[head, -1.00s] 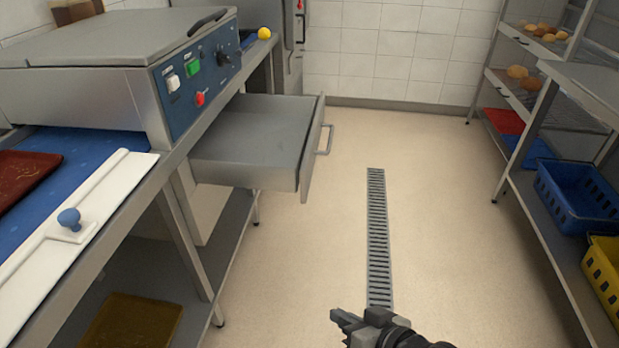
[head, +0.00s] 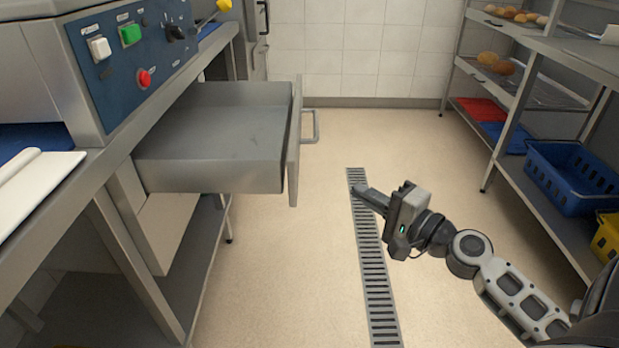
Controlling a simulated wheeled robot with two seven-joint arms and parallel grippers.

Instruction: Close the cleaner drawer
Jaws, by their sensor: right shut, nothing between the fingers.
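The cleaner drawer (head: 225,140) is a grey metal drawer pulled well out from under the worktop, on the left in the head view. It looks empty. Its front panel (head: 294,150) faces right and carries a bar handle (head: 314,126). My right gripper (head: 362,191) is shut and empty, to the right of the drawer front and apart from it, over the floor drain. Its arm comes in from the lower right. My left gripper is not in view.
The machine with a blue control panel (head: 135,45) stands on the worktop above the drawer. A floor drain (head: 376,285) runs down the middle of the clear floor. A shelf rack (head: 545,205) with a blue crate (head: 572,178) stands at the right.

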